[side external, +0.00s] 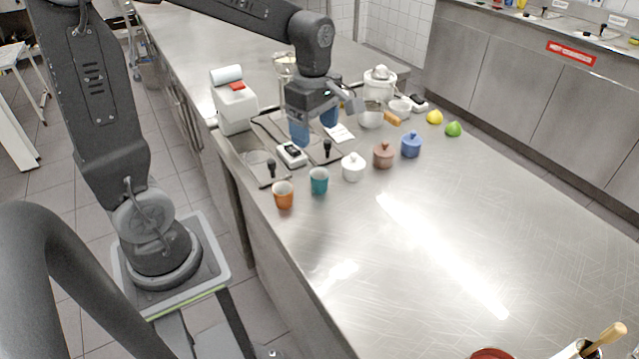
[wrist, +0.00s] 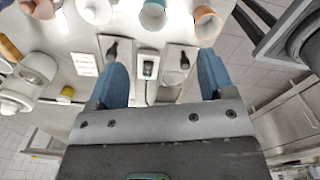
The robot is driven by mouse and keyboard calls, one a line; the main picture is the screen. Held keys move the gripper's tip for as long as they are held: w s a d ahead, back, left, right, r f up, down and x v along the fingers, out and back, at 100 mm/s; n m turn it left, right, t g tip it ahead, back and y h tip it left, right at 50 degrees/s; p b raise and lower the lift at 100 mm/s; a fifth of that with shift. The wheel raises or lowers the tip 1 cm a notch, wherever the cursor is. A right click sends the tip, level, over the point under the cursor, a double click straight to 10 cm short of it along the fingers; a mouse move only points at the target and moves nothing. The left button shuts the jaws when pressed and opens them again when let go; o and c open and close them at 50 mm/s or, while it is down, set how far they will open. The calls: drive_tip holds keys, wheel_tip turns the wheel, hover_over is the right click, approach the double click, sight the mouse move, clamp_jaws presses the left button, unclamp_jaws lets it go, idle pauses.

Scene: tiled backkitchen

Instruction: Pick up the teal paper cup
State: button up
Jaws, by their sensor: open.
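The teal paper cup (side external: 319,181) stands upright on the steel counter (side external: 430,215), near its left edge, between an orange cup and a white lidded pot. In the wrist view the teal cup (wrist: 152,14) is at the top edge, partly cut off. My gripper (side external: 314,130) has blue fingers, open and empty, above the counter and behind the cup in the side view. In the wrist view the open fingers (wrist: 162,75) point toward the cup with a gap between them and it.
The orange cup (side external: 283,195) stands close left of the teal cup; the white lidded pot (side external: 353,167) is close right. Brown (side external: 383,155) and blue (side external: 410,145) pots continue the row. A small white device (side external: 291,154) lies behind the cups. The front counter is largely clear.

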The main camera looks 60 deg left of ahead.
sight(319, 181)
drive_tip(key=shift+n, duration=0.4)
drive_tip(key=f, duration=0.8)
drive_tip(key=shift+w+a+f, duration=0.1)
drive_tip(key=shift+w+f, duration=0.1)
drive_tip(key=shift+f, duration=0.2)
drive_tip(key=shift+w+f, duration=0.2)
drive_tip(key=shift+f, duration=1.15)
drive_tip(key=shift+w+f, duration=0.2)
drive_tip(key=shift+f, duration=1.1)
drive_tip(key=c, duration=1)
drive_tip(key=shift+r, duration=0.15)
